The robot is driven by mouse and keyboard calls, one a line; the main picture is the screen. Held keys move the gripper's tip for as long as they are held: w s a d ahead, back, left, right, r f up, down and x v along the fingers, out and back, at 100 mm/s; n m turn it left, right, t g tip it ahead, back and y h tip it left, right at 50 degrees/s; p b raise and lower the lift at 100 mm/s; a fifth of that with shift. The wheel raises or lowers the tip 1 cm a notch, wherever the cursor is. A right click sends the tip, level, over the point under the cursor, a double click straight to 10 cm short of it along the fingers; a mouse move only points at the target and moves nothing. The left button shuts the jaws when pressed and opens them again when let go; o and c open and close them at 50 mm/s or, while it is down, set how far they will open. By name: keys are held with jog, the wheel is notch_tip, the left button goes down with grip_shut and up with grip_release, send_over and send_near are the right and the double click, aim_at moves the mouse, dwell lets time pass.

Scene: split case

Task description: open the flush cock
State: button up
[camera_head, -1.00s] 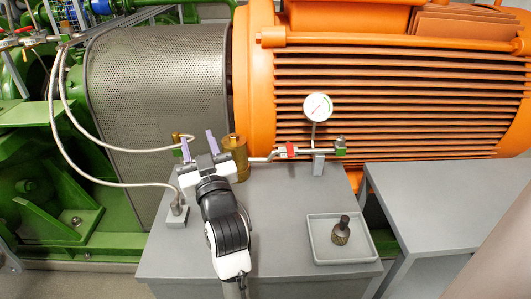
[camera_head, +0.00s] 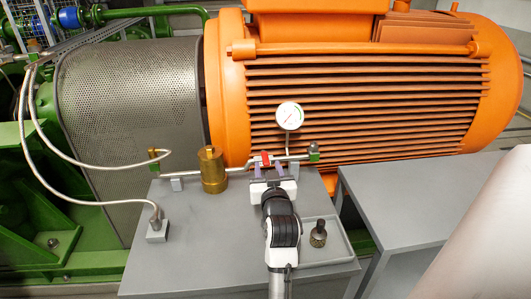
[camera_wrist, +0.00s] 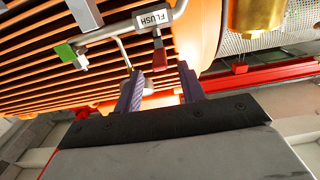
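The flush cock is on a thin horizontal pipe, and its red handle (camera_head: 266,159) shows below the pressure gauge in the head view. My gripper (camera_head: 271,170) is right below the handle in the head view, fingers pointing at the pipe. In the wrist view my gripper (camera_wrist: 162,84) is open with an empty gap. I cannot tell whether a finger touches the handle.
A brass cylinder (camera_head: 212,170) stands left of my gripper. The round gauge (camera_head: 290,116) rises above the pipe. A grey tray (camera_head: 325,252) with a dark-knobbed brass piece (camera_head: 318,233) is at right. A ribbed orange motor (camera_head: 365,100) stands behind.

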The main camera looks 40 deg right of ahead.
aim_at(264, 151)
jog(key=p+x, duration=0.1)
jog(key=x, duration=0.4)
jog(key=shift+w+d, duration=0.1)
jog(key=shift+w, duration=0.25)
jog(key=shift+c, duration=0.4)
grip_shut()
